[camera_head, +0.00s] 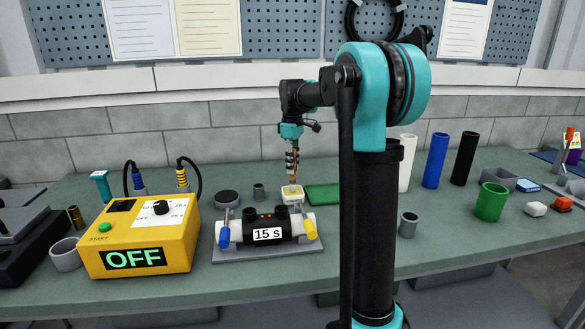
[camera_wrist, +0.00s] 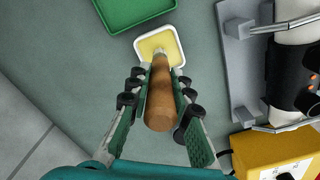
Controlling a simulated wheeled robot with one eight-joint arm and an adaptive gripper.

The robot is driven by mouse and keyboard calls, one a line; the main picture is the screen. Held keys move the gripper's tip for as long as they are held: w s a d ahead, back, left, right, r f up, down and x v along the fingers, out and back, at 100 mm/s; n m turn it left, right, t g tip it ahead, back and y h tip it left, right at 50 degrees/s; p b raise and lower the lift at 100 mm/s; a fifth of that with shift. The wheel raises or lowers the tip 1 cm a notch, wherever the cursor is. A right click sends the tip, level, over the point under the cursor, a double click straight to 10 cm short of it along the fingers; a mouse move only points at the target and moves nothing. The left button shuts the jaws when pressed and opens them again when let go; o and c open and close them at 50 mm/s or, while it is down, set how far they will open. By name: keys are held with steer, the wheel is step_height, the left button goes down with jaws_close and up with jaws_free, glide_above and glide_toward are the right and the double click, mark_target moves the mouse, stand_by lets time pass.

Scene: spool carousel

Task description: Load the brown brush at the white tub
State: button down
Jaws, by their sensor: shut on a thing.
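My gripper (camera_head: 292,150) points down over the bench and is shut on the brown brush. The brush (camera_wrist: 160,103) has a brown wooden handle held between the fingers in the wrist view; its lower end also shows in the head view (camera_head: 293,174). The white tub (camera_wrist: 179,60) is a small square dish with pale yellow contents. In the head view the tub (camera_head: 292,203) stands behind the grey fixture. The brush's tip overlaps the tub's yellow contents in both views; whether it touches them I cannot tell.
A green tray (camera_head: 322,196) lies right beside the tub. A yellow box reading OFF (camera_head: 140,240) stands left. Upright tubes, including a blue one (camera_head: 435,161), stand right.

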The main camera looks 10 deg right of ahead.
steer(key=shift+r, duration=3)
